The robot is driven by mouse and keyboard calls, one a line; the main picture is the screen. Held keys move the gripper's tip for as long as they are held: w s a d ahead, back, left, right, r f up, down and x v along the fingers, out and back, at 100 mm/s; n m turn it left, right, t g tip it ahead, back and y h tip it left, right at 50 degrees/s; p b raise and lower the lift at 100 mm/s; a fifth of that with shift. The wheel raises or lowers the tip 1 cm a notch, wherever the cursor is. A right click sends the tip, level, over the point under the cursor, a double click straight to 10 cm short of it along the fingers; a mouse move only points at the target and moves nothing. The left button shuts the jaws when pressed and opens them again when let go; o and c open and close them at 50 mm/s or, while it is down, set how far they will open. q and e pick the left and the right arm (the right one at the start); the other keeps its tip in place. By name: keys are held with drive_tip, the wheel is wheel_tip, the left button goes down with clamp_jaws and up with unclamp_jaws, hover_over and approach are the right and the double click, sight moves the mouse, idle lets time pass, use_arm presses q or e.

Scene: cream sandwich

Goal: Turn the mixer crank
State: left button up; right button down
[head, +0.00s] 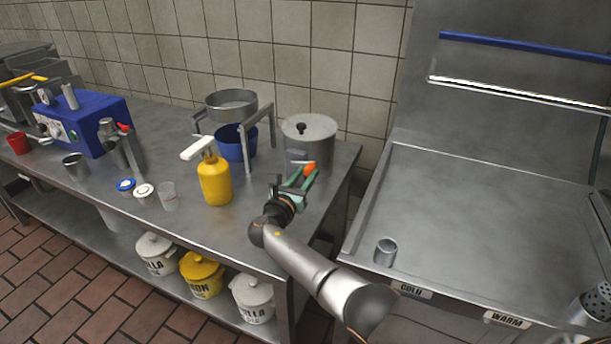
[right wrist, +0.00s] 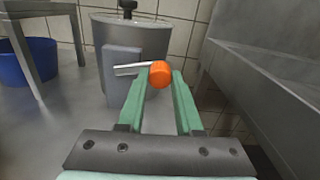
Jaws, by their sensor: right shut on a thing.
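The mixer (head: 309,136) is a grey metal drum with a lid and black knob near the right end of the steel table. Its crank (head: 310,169) has an orange knob and a metal arm. In the right wrist view the orange crank knob (right wrist: 160,74) sits between the fingertips, with the crank arm (right wrist: 132,69) reaching left to the box on the mixer (right wrist: 127,65). My right gripper (head: 300,176), with green fingers, is shut on the orange knob at the mixer's front; its fingertips also show in the wrist view (right wrist: 159,80). My left gripper is not in view.
A yellow pump bottle (head: 215,180) stands left of the right gripper. Behind it, a metal stand with a bowl (head: 231,104) is above a blue bucket (head: 232,143). A sink counter (head: 470,220) with a metal cup (head: 385,251) lies to the right, across a gap.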

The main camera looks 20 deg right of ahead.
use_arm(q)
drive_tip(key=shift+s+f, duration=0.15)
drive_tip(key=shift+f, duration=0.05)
use_arm(e)
drive_tip(key=shift+f, duration=0.1)
idle(0.6)
